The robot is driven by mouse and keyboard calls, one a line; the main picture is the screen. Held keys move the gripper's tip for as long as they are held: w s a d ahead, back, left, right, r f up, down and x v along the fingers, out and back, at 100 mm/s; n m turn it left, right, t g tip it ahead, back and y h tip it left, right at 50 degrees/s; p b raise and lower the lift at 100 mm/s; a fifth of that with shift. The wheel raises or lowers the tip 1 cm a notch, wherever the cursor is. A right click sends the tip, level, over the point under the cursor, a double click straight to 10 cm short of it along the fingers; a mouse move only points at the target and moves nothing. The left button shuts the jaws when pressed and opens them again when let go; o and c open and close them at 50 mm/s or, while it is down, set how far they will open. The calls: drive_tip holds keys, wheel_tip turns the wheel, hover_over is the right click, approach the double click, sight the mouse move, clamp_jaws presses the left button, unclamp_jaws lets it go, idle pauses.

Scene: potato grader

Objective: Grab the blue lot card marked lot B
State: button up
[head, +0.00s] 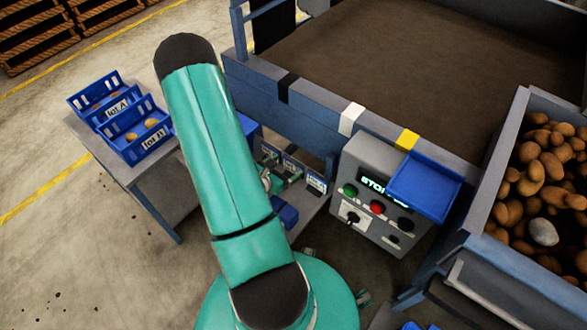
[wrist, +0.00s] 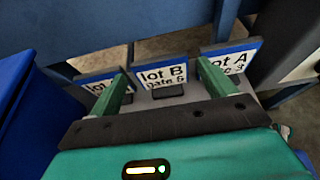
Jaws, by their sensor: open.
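The lot B card (wrist: 163,75) is white with a blue top edge and black print, and stands upright in a dark holder in the middle of a row. My gripper (wrist: 160,71) is open, with one green finger on each side of this card in the wrist view. I cannot tell whether the fingertips reach past its face; no contact shows. The lot A card (wrist: 232,62) stands to the right, behind the right finger. Another card (wrist: 95,84) stands to the left, its print partly hidden by the left finger. The cards (head: 290,164) look small in the head view, beside my arm.
A grey control box (head: 365,225) with buttons and a blue tray (head: 425,188) stands right of the cards. A blue frame (head: 320,130) rises behind them. Blue crates marked lot A (head: 85,97) and lot B (head: 130,150) sit on a table at left. Potatoes fill a bin (head: 493,190) at right.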

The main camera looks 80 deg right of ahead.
sight(292, 163)
drive_tip(key=x, duration=0.5)
drive_tip(key=shift+d+f, duration=0.25)
drive_tip(key=shift+f, duration=0.05)
drive_tip(key=c, duration=0.6)
